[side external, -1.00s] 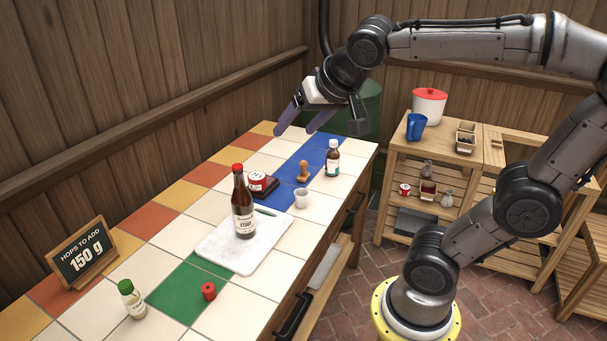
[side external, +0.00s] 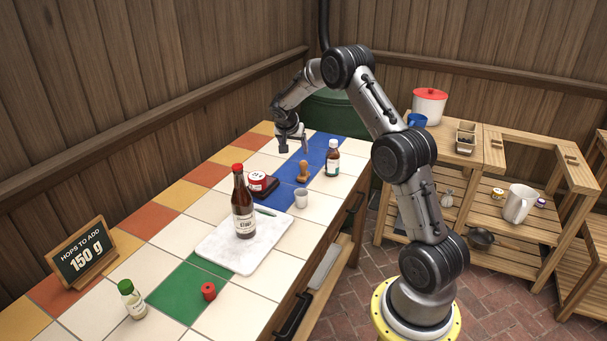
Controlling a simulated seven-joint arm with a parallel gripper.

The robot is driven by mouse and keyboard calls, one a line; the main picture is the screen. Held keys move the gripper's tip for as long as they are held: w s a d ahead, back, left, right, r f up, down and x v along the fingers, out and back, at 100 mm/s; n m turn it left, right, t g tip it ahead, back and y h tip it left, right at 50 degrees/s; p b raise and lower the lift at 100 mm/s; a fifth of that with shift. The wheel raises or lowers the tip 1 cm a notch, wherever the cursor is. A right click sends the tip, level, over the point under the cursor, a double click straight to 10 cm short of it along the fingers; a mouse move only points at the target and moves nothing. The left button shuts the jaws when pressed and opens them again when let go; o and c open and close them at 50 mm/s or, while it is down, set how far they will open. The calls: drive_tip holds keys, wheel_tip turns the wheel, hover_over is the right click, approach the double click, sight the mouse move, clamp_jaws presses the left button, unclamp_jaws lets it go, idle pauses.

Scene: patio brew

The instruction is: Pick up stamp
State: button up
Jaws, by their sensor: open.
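The stamp (side external: 303,172) is a small wooden piece with a rounded knob handle. It stands upright on the blue tiles of the counter, between the dark red pad and the brown bottle. My gripper (side external: 295,148) is open and empty, pointing down above and slightly behind the stamp. It looks apart from the stamp; the exact gap cannot be told from this view.
A brown bottle with a white cap (side external: 333,158) stands right of the stamp. A red tin (side external: 257,181) on a dark red pad, a small white cup (side external: 301,198) and a tall stout bottle (side external: 243,205) on a white board (side external: 218,246) are nearby. Blue tiles around the stamp are clear.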

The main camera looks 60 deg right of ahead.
sight(303, 163)
drive_tip(key=x, duration=0.6)
drive_tip(key=s+x, duration=0.1)
drive_tip(key=x, duration=0.2)
drive_tip(key=shift+d, duration=0.15)
drive_tip(key=shift+d+r+x, duration=0.1)
drive_tip(key=shift+d+x, duration=0.05)
drive_tip(key=shift+x, duration=1.3)
drive_tip(key=shift+d+r+x, duration=0.1)
drive_tip(key=shift+d+x, duration=0.05)
drive_tip(key=shift+x, duration=1.35)
drive_tip(key=shift+w, duration=0.15)
clamp_jaws()
